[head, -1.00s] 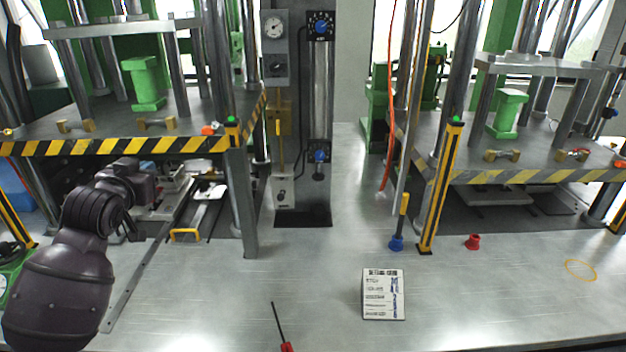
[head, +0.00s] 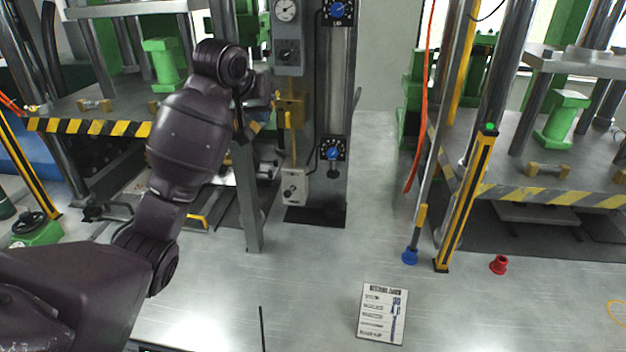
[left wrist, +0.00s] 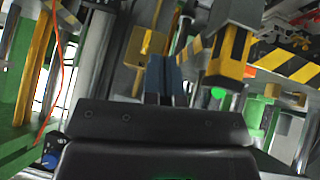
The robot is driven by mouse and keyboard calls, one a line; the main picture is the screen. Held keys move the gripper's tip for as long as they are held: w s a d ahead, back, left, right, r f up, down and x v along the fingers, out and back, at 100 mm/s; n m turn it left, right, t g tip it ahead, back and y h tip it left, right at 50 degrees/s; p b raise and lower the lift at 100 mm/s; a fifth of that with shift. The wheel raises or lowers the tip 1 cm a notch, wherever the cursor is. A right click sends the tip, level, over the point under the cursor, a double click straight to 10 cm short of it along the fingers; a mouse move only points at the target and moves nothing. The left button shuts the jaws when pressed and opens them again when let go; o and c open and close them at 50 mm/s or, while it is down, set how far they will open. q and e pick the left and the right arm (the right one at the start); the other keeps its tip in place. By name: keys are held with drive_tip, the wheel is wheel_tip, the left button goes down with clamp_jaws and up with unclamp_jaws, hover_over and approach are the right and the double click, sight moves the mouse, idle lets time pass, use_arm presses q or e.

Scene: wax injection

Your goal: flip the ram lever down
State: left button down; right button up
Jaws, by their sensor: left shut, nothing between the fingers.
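The ram lever, a yellow handle (head: 288,119), stands upright at a brass block (head: 291,104) on the grey control column in the head view. In the left wrist view the brass block (left wrist: 152,42) shows just beyond my fingertips. My left gripper (head: 243,122) is to the left of the lever in the head view, partly hidden by its own wrist. In the left wrist view its fingers (left wrist: 166,78) are together and empty. I cannot tell whether they touch the lever. My right gripper is not in view.
A yellow-black post (head: 253,130) of the left press stands close to my left gripper. The column carries gauges and blue knobs (head: 333,153). A printed card (head: 382,313), a red cap (head: 499,265) and a blue-footed rod (head: 410,256) are on the bench.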

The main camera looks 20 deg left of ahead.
use_arm(q)
drive_tip(key=shift+s+f+n+g, duration=0.5)
drive_tip(key=shift+s+f+g, duration=0.35)
drive_tip(key=shift+s, duration=0.2)
drive_tip(key=shift+d, duration=0.1)
drive_tip(key=shift+w, duration=0.1)
